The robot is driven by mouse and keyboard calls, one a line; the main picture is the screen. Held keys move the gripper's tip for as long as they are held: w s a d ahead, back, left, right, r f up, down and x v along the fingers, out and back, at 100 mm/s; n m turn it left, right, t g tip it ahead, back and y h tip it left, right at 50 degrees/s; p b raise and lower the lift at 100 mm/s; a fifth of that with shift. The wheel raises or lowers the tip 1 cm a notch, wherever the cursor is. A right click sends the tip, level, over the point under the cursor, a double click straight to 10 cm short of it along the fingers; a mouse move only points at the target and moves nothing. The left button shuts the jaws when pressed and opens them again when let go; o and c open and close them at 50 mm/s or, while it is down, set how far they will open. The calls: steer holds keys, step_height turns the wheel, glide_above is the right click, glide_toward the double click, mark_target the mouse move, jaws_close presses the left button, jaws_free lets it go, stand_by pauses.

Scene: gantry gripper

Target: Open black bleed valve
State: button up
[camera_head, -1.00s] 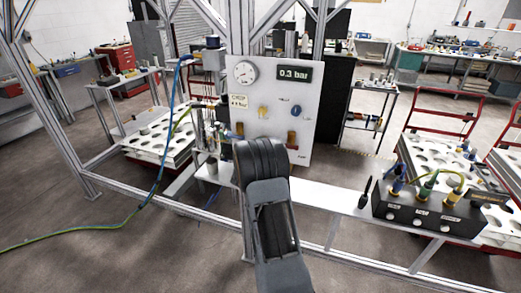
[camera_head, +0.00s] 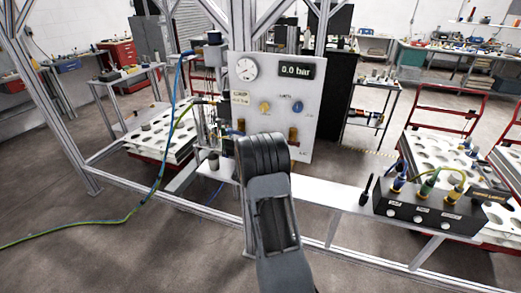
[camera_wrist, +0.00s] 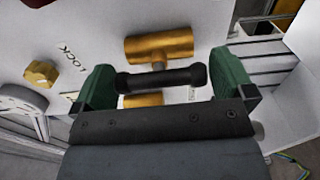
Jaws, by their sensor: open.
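The black bleed valve handle (camera_wrist: 160,79) is a dark bar with thicker ends, set in front of a brass fitting (camera_wrist: 160,46) on the white panel. In the wrist view, my gripper (camera_wrist: 163,84) is open, with its green fingers on either side of the bar. The bar lies crosswise between them; its ends are close to the fingers, and I cannot tell if they touch. In the head view, my arm hides the gripper and the valve. The white panel (camera_head: 275,80) carries a round gauge (camera_head: 246,68) and a display (camera_head: 296,70) reading 0.0 bar.
A yellow knob (camera_head: 264,107) and a blue knob (camera_head: 298,106) sit on the panel above my arm. A black box (camera_head: 425,210) with cables stands on the white shelf (camera_head: 335,193) at right. Aluminium frame posts surround the panel.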

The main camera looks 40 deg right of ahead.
steer(key=b+v, duration=0.2)
steer(key=v, duration=1.2)
steer(key=shift+b, duration=0.4)
steer(key=shift+w, duration=0.15)
